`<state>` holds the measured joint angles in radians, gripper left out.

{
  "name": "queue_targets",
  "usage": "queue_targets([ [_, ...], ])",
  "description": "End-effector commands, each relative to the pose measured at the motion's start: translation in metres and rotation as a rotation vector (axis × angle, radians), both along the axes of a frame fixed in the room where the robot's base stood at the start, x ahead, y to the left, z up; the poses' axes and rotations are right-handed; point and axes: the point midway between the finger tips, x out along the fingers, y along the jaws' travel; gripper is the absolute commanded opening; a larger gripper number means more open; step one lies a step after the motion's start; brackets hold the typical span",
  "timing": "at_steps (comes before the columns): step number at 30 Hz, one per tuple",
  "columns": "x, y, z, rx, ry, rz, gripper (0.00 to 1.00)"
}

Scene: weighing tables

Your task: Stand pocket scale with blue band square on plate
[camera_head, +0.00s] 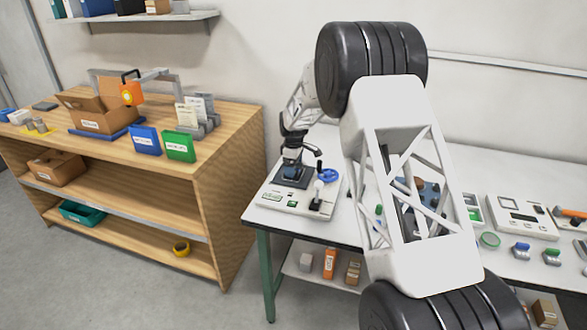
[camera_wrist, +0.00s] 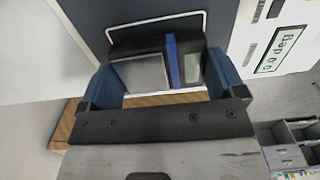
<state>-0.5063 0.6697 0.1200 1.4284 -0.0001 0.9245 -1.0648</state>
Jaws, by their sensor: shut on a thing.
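The pocket scale (camera_wrist: 148,72) is a small dark box with a grey pan, a blue band (camera_wrist: 173,60) and a small display. In the wrist view it sits between the blue fingers of my gripper (camera_wrist: 164,78), which is shut on it. Beneath it is the dark plate (camera_wrist: 222,22), with a white outline that the scale partly overlaps. The plate (camera_head: 284,182) belongs to the white bench scale (camera_head: 272,208) at the left end of the white table. In the head view my gripper (camera_head: 291,170) is low over the plate. Whether the pocket scale touches the plate is unclear.
A blue wheel-like object (camera_head: 328,175) stands close to the right of my gripper. My arm hides the middle of the white table (camera_head: 330,145). Another white device (camera_head: 520,215) and small items are at right. A wooden shelf unit (camera_head: 225,150) stands left.

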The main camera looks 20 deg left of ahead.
Motion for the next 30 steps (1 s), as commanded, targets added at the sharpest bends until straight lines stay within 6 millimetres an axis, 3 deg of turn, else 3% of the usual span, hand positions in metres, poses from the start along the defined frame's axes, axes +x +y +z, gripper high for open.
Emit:
queue_targets([
  [4,0.0002,0.0002,-0.0094,0.001,-0.001,0.000,0.61],
  [17,0.0003,0.0002,-0.0128,0.001,-0.001,0.000,0.61],
  [18,0.0003,0.0001,-0.0134,0.001,-0.001,0.000,0.90],
  [20,0.0003,0.0002,-0.0132,0.001,-0.001,0.000,1.00],
  [30,0.0003,0.0001,-0.0110,0.001,-0.001,0.000,1.00],
])
